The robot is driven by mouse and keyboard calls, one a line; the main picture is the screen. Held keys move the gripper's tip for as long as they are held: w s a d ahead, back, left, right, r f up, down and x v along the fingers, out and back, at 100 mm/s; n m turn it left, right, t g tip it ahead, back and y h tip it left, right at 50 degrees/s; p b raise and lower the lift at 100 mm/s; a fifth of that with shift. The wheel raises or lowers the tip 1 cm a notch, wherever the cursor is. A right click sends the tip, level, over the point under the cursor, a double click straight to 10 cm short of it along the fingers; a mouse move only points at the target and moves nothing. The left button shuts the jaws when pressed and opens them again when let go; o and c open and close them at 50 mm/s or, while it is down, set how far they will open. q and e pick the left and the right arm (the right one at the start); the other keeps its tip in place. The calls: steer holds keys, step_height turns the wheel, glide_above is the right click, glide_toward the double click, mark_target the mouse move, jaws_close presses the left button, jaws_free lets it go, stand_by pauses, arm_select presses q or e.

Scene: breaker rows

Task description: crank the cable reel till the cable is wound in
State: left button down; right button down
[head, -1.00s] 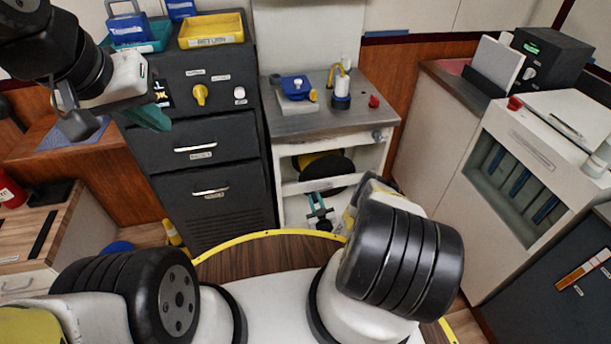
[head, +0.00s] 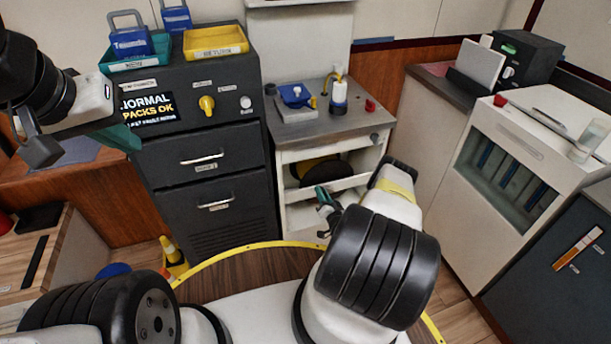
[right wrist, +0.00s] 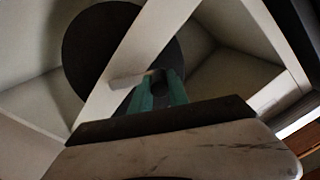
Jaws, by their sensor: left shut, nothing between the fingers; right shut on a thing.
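The cable reel (head: 338,168), a dark disc with yellow behind it, sits inside the open white cabinet below the counter. In the right wrist view the dark disc (right wrist: 88,40) shows behind a pale slanted bar. My right gripper (head: 326,196) is at the cabinet front, just below the crossbar. Its teal fingers (right wrist: 158,92) are shut around a small dark round grip (right wrist: 159,82), apparently the crank handle; a pale stub shows beside it. The cable itself cannot be made out. My left gripper (head: 122,138) is shut and empty by the dark drawer cabinet, away from the reel.
The white cabinet's crossbar (head: 345,184) runs in front of the reel. The counter (head: 300,128) above holds a blue device and a bottle. The drawer cabinet (head: 214,190) stands left, a white unit (head: 520,150) right. A yellow-edged curve (head: 240,249) lies in front.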

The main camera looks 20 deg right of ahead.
mark_target(328, 188)
steer(key=d+r+m, duration=0.3)
steer(key=d+m, duration=0.3)
steer(key=m, duration=0.4)
steer(key=shift+d, duration=0.2)
steer(key=shift+m, duration=0.3)
steer(key=c, duration=1.3)
jaws_free()
steer(key=shift+w, duration=0.1)
steer(key=shift+o, duration=0.2)
steer(key=s, duration=0.7)
steer(key=shift+s+d, duration=0.2)
steer(key=shift+s, duration=0.2)
